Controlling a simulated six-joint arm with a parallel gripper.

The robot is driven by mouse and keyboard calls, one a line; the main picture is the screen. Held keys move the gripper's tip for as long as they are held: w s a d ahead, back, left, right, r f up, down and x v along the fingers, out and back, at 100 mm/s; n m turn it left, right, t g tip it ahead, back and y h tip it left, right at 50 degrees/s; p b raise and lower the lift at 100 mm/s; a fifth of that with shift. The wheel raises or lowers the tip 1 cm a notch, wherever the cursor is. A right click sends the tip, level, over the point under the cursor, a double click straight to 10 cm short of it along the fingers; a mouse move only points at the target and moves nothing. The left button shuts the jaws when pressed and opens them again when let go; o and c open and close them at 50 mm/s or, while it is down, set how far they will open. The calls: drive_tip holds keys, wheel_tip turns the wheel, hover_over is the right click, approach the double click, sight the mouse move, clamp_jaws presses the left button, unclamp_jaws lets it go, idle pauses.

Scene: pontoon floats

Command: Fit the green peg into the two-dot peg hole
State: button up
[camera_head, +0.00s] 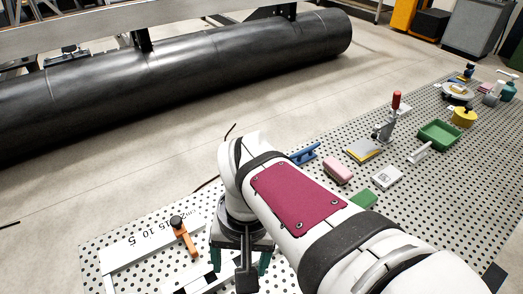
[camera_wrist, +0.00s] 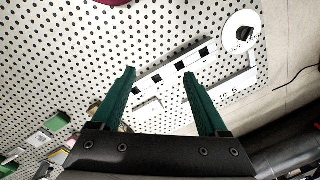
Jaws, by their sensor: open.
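My gripper (camera_head: 240,264) hangs over the near left of the perforated table, partly hidden by my arm in the head view. In the wrist view its two green fingers (camera_wrist: 159,74) are apart with nothing between them. A small green block (camera_head: 363,198) lies right of my arm and away from the gripper, partly hidden by the arm. A green piece also shows at the lower left of the wrist view (camera_wrist: 62,121). I cannot tell whether it is the green peg. No two-dot hole can be made out; a white block (camera_head: 387,177) has unclear dark marks.
A white ruler frame (camera_head: 137,247), an orange-handled clamp (camera_head: 184,237) and a checkered strip (camera_wrist: 175,68) lie near the gripper. Right of my arm are a pink block (camera_head: 338,170), a blue piece (camera_head: 304,153), a red-handled clamp (camera_head: 391,118) and a green tray (camera_head: 439,134).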

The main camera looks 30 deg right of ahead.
drive_tip(key=w+d+f+m+h, duration=0.1)
drive_tip(key=w+d, duration=0.2)
drive_tip(key=d, duration=0.6)
drive_tip(key=w+d+f+m+h, duration=0.15)
drive_tip(key=w+d, duration=0.25)
drive_tip(key=d, duration=0.5)
drive_tip(key=w+d+f+m, duration=0.1)
drive_tip(key=w+d+m, duration=0.15)
drive_tip(key=d, duration=0.75)
drive_tip(key=shift+n, duration=0.4)
drive_tip(key=f, duration=0.5)
drive_tip(key=w+f, duration=0.1)
drive_tip(key=f, duration=0.4)
drive_tip(key=w+d+f, duration=0.1)
drive_tip(key=f, duration=0.4)
drive_tip(key=shift+f, duration=0.2)
drive_tip(key=shift+c, duration=0.4)
clamp_jaws()
